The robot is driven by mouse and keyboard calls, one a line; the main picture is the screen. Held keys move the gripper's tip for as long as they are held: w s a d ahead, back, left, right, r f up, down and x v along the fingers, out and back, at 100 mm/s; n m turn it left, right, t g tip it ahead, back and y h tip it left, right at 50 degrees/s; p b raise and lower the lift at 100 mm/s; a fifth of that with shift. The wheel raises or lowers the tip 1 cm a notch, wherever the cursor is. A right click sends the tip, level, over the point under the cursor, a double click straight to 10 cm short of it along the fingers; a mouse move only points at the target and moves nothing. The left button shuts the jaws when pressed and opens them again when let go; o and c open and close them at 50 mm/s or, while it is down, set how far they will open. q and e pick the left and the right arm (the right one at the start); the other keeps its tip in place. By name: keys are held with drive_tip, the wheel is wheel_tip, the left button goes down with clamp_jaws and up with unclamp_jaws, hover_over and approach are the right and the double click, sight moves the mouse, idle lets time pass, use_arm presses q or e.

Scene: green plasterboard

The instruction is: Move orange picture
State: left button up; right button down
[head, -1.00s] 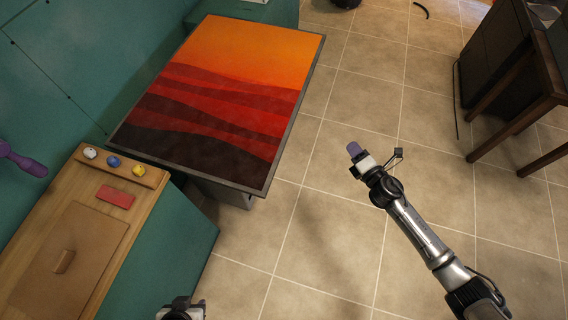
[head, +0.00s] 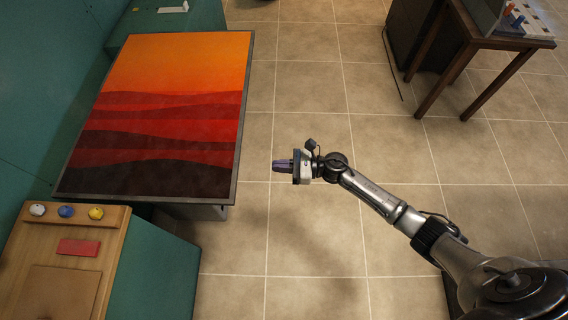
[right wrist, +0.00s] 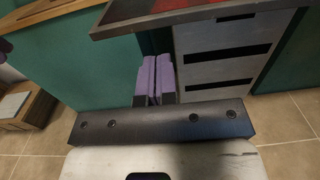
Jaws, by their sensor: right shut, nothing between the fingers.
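The orange picture (head: 165,115) is a large dark-framed panel with an orange sky over red and dark wavy bands. In the head view it lies at the upper left, on top of a grey drawer unit. Its dark edge also shows at the top of the right wrist view (right wrist: 190,18). My right gripper (head: 277,165) is to the right of the picture's near right corner, apart from it, pointing left. Its purple fingers (right wrist: 155,80) are shut and empty. My left gripper is not in view.
A wooden-topped cabinet (head: 120,225) with coloured knobs and a red block (head: 78,247) stands at the lower left. The grey drawer unit (right wrist: 220,60) is ahead of my right fingers. A dark wooden table (head: 480,40) is at the upper right. Tiled floor (head: 320,90) between is clear.

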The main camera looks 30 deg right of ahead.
sight(238, 164)
drive_tip(key=x, duration=1)
drive_tip(key=shift+d, duration=0.1)
